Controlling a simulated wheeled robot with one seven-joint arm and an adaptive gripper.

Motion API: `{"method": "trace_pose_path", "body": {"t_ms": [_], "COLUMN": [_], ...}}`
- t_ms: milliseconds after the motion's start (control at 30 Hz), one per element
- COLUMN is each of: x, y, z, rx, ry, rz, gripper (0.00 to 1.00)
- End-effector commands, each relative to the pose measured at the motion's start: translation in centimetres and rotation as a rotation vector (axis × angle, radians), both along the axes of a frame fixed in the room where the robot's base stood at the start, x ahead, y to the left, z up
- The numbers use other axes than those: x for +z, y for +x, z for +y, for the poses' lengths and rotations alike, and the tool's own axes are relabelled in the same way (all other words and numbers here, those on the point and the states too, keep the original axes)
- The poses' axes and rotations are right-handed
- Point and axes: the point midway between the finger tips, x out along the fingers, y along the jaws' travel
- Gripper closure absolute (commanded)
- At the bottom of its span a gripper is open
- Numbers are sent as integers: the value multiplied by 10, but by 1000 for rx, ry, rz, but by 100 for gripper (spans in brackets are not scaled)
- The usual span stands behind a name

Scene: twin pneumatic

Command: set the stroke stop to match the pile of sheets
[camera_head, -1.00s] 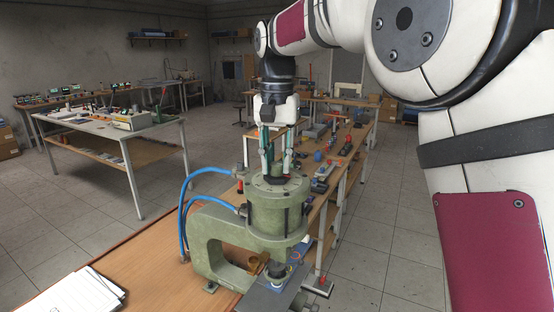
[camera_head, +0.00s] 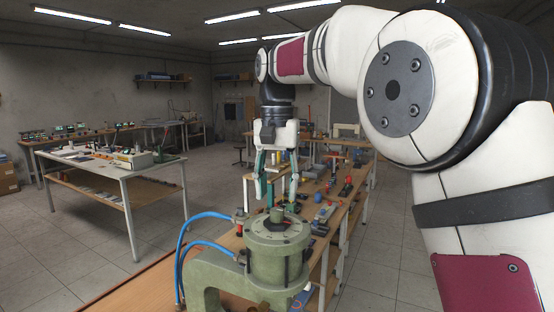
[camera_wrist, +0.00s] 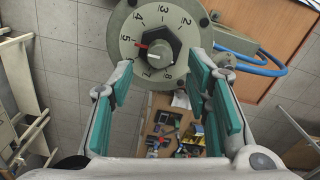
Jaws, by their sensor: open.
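The green press cylinder (camera_head: 277,260) stands on the wooden bench. Its top dial (camera_wrist: 122,30) carries numbers around a dark hexagonal stop knob (camera_wrist: 157,57), also seen in the head view (camera_head: 277,214). A red pointer mark (camera_wrist: 141,45) on the knob is between 4 and 5, closer to 5. My gripper (camera_head: 279,198) is open and empty above the knob, its green-padded fingers apart. In the wrist view, my open fingers (camera_wrist: 160,80) reach toward the dial, with the knob between and beyond their tips. The pile of sheets is not in view now.
Blue air hoses (camera_head: 196,216) loop at the press's left. A bench (camera_head: 335,205) with small tools and parts runs behind it. A separate table (camera_head: 85,165) stands at the left, with clear tiled floor between. Free air surrounds my gripper above the dial.

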Motion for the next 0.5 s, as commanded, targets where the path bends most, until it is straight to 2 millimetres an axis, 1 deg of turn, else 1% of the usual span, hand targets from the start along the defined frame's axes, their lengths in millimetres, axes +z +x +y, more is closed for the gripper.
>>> {"method": "trace_pose_path", "body": {"t_ms": [33, 100, 200, 300, 500], "x": [11, 25, 42, 55, 70], "y": [1, 1, 1, 1, 1], "z": [0, 0, 0, 0, 0], "rx": [0, 0, 0, 0, 0], "ry": [1, 1, 1, 0, 1], "rz": [-3, -4, -3, -2, -1], "gripper": [56, 56, 56, 56, 56]}}
